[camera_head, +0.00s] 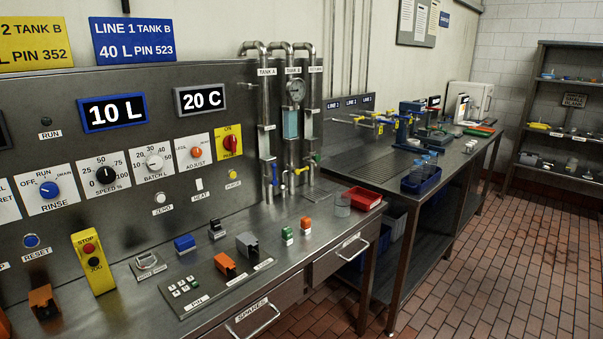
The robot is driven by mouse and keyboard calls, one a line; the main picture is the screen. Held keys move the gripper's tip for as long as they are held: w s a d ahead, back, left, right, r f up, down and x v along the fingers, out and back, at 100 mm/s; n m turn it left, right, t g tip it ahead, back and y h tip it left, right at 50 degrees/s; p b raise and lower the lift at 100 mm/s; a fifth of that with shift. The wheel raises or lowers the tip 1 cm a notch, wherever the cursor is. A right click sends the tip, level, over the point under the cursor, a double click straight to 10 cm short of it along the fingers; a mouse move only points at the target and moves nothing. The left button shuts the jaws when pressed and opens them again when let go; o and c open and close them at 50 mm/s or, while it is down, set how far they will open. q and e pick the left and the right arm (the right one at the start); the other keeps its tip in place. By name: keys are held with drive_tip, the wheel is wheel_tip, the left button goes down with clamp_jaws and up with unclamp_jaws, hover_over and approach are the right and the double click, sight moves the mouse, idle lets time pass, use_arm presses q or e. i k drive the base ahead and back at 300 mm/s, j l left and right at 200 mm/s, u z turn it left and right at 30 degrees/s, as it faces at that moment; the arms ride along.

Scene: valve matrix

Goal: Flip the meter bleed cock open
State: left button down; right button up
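A pipe stand with three upright metal pipes (265,120) rises at the right end of the steel console. It carries a round gauge (295,91) and a light-blue sight tube (291,124). Low on the pipes are small valve handles: a blue one (275,175), a yellow one (302,170) and a green one (317,157). Neither of my grippers shows in the head view.
On the console ledge stand a red tray (362,198), a clear cup (342,204), a green block (287,236), an orange block (306,225) and a yellow stop box (93,262). A second bench (370,160) adjoins on the right. The tiled floor (480,250) is clear.

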sight(296, 171)
drive_tip(key=l+u, duration=0.1)
drive_tip(key=u, duration=0.6)
drive_tip(key=i+l+u, duration=0.1)
drive_tip(key=l+u, duration=0.65)
drive_tip(key=l, duration=0.15)
drive_tip(key=k+l+u, duration=0.1)
drive_tip(key=l+u, duration=0.25)
drive_tip(key=l, duration=1.05)
drive_tip(key=k+l, duration=0.15)
drive_tip(key=l, duration=0.35)
drive_tip(key=l+u, duration=0.1)
drive_tip(key=l, duration=0.35)
drive_tip(key=k+l, duration=0.15)
drive_tip(key=l, duration=0.8)
drive_tip(key=k+u, duration=0.05)
